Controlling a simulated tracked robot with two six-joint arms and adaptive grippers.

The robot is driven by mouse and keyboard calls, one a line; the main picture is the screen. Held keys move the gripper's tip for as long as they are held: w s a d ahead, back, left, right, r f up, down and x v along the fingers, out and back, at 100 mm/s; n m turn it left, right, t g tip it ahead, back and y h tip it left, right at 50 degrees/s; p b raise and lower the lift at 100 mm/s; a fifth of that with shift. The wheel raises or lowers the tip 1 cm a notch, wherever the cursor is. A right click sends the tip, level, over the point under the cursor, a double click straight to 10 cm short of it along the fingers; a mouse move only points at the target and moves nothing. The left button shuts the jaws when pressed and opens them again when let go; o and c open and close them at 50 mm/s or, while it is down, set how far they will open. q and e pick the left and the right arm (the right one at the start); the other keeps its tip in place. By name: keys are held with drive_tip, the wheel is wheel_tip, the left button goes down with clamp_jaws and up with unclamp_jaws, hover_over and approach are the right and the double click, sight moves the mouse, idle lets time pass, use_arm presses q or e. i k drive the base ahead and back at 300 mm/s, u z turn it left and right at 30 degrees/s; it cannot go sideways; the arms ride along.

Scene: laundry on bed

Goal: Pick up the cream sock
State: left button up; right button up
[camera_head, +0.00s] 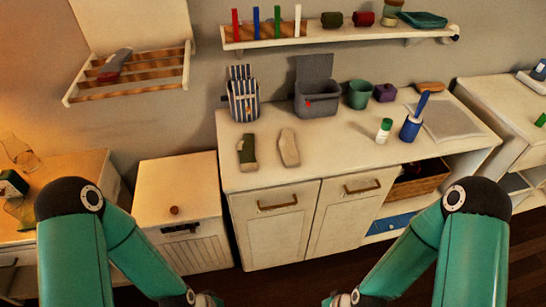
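A cream, elongated, sock-like item (289,148) lies flat on the white counter, left of its middle. A second small item (247,152), dark green and cream, lies just to its left, apart from it. From this view I cannot be sure that either is a sock. My two arms come in from the lower left and lower right, and their wrists reach the bottom edge, well short of the counter items. The gripper fingers are cut off below the picture.
The counter (345,150) also holds a striped container (243,100), a grey bin (316,100), a green cup (359,95), a green-capped bottle (384,131) and a blue holder (411,128). A wall shelf (300,41) hangs above. The counter's front middle is clear.

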sight(290, 156)
drive_tip(key=z, duration=0.1)
drive_tip(key=i, duration=0.55)
drive_tip(key=u, duration=0.3)
drive_tip(key=k, duration=0.45)
drive_tip(key=u, duration=0.85)
drive_tip(key=i, duration=0.8)
drive_tip(key=z, duration=0.4)
